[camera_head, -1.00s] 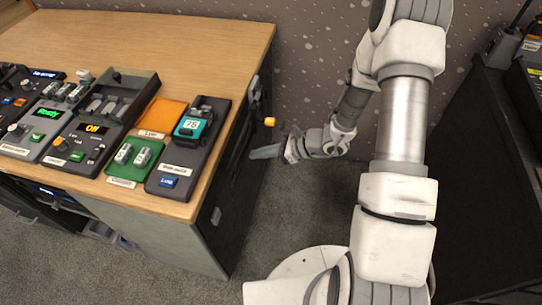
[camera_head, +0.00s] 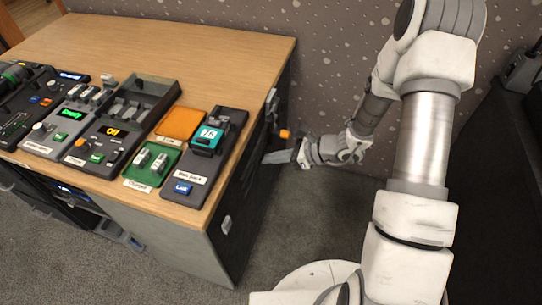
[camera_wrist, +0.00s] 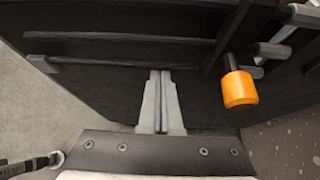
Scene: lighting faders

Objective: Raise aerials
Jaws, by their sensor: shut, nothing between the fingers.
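An orange knob (camera_head: 285,134) on a dark stem sticks out from the dark side of the desk. It also shows in the wrist view (camera_wrist: 239,90), right of my gripper (camera_wrist: 160,76). My gripper is shut and empty, its two fingers together, pointing at the dark side panel. In the head view my gripper (camera_head: 266,158) is beside the desk's right side, just below the knob and apart from it. I cannot read an aerials label on any control. The desktop has several control boxes, including a green panel with light sliders (camera_head: 152,164).
The wooden desktop (camera_head: 180,45) is clear at the back. A dark box with a teal display (camera_head: 208,138) and an orange pad (camera_head: 181,123) lie near its right edge. Dark bars (camera_wrist: 125,38) run along the side panel. A patterned wall (camera_head: 335,60) stands behind.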

